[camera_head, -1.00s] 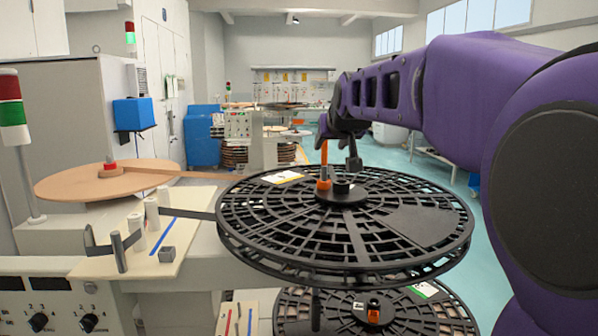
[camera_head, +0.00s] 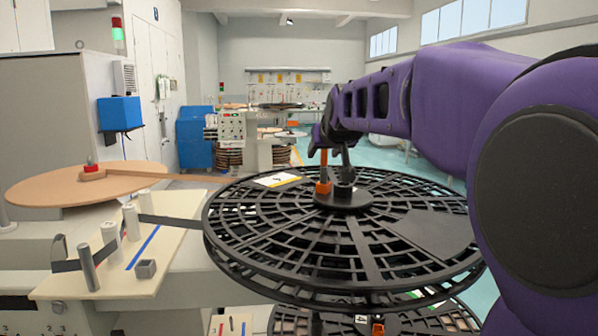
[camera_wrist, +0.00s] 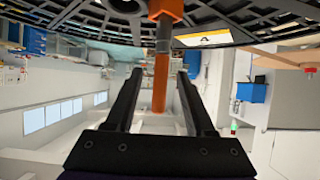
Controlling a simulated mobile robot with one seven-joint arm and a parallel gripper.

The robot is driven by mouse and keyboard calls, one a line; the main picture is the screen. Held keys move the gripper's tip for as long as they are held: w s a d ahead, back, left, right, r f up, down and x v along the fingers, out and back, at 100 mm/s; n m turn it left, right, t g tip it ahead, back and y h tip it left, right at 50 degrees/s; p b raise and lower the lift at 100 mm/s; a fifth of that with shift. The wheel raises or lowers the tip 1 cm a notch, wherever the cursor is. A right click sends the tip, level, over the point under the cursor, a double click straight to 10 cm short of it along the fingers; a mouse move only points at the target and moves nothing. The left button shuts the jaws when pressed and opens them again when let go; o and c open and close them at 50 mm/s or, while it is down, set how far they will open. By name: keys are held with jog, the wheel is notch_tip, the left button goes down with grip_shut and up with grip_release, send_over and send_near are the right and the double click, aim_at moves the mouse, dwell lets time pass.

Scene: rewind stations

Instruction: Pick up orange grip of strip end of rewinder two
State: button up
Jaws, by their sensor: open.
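The strip end's orange grip (camera_head: 323,162) stands upright near the hub of the large black reel (camera_head: 250,246). An orange block (camera_head: 323,187) is at its foot. My gripper (camera_head: 335,164) is above the hub, right by the grip. In the wrist view, my gripper (camera_wrist: 160,75) is open. The orange grip (camera_wrist: 160,88) lies between its two black fingers, with a visible gap on each side. A grey section joins the grip to the orange block (camera_wrist: 166,8). The far finger is hard to make out in the head view.
A dark strip (camera_head: 170,222) runs from the reel past white rollers (camera_head: 132,222) on a cream plate (camera_head: 185,240). A brown disc (camera_head: 50,190) lies at left. Another black reel (camera_head: 290,322) is below. A yellow-white label (camera_head: 277,180) lies on the upper reel.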

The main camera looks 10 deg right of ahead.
jog(key=shift+s, duration=0.1)
grip_shut()
